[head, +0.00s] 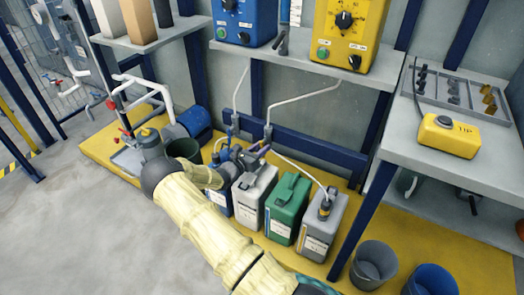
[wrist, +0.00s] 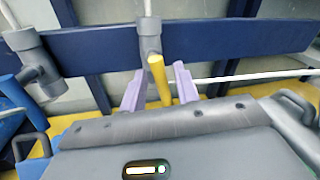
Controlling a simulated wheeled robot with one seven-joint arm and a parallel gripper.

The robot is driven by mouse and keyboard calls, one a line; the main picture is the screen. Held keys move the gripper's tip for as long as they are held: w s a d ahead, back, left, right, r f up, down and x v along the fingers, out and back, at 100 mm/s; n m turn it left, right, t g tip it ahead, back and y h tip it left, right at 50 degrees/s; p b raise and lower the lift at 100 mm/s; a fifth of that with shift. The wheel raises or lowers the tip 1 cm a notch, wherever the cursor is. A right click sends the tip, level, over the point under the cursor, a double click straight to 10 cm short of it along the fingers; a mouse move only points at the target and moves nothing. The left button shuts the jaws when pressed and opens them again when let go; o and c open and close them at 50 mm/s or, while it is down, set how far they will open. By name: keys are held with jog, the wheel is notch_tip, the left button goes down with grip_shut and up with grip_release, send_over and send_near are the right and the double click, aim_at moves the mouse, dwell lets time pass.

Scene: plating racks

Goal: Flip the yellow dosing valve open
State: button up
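The yellow dosing valve has a yellow lever handle (wrist: 160,80) on a grey valve body (wrist: 149,36) in the wrist view. The lever stands out from the body, tilted slightly and pointing toward my gripper. My gripper (wrist: 159,90) has two purple fingers, apart, one on each side of the lever. Gaps show between the lever and both fingers, so it is not clamped. In the head view my gripper (head: 258,149) is at the grey pipe fitting above the canisters. The lever is too small to make out clearly there.
A second grey valve (wrist: 36,65) is on the left in the wrist view. A blue rail (wrist: 235,40) runs behind. Below my gripper stand a green canister (head: 286,208) and a grey canister (head: 320,222). A shelf (head: 300,61) with blue and yellow pump boxes is above.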

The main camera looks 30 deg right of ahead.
jog(key=shift+w+d, duration=0.2)
jog(key=shift+d, duration=0.4)
grip_shut()
